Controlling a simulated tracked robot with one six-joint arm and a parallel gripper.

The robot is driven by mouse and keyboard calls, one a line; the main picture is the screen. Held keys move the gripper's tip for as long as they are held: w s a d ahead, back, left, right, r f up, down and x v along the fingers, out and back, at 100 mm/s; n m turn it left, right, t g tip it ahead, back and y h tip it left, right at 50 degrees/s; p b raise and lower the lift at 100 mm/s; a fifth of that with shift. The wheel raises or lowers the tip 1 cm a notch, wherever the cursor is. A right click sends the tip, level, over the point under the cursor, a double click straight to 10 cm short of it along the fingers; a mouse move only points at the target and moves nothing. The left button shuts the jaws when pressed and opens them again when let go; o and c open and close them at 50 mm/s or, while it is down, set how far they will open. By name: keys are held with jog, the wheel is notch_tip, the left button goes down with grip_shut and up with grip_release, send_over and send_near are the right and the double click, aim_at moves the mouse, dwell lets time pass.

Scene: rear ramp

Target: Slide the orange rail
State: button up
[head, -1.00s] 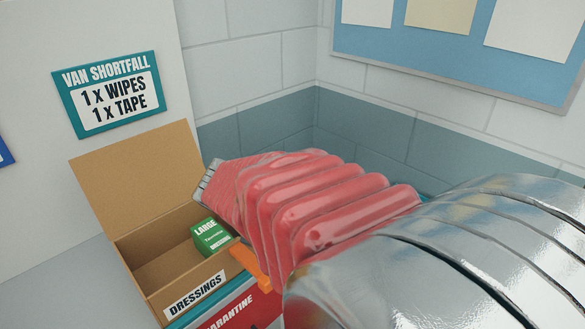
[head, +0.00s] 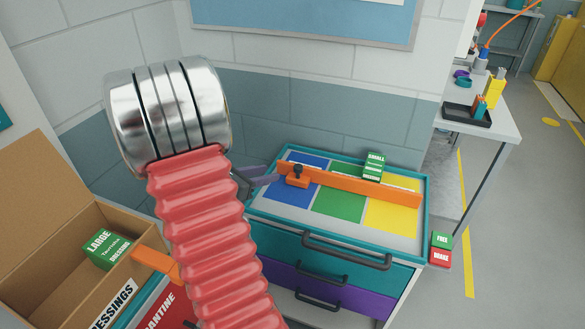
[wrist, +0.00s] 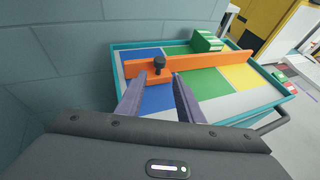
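The orange rail (head: 350,184) lies across the top of a teal-edged cart (head: 424,215), over blue, green and yellow panels. A black knob (head: 297,170) on an orange block sits at its left end; the knob also shows in the wrist view (wrist: 160,64). My gripper (head: 270,175) is just left of the block in the head view. In the wrist view my gripper (wrist: 158,79) is open and empty, its two grey fingers spread either side of the block. I cannot tell whether they touch it. A small green dressing box (head: 374,166) stands behind the rail.
A cardboard dressings box (head: 72,246) with a large green packet (head: 107,248) stands at left, beside a red quarantine bin (head: 165,308). A wall is behind the cart. Green and red boxes (head: 441,249) are at its right. Open floor lies further right.

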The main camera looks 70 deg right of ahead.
aim_at(297, 167)
jog(key=shift+d, duration=0.15)
jog(key=x, duration=1.3)
jog(key=shift+s+d, duration=0.2)
jog(key=shift+d, duration=0.1)
grip_shut()
dwell(0.4)
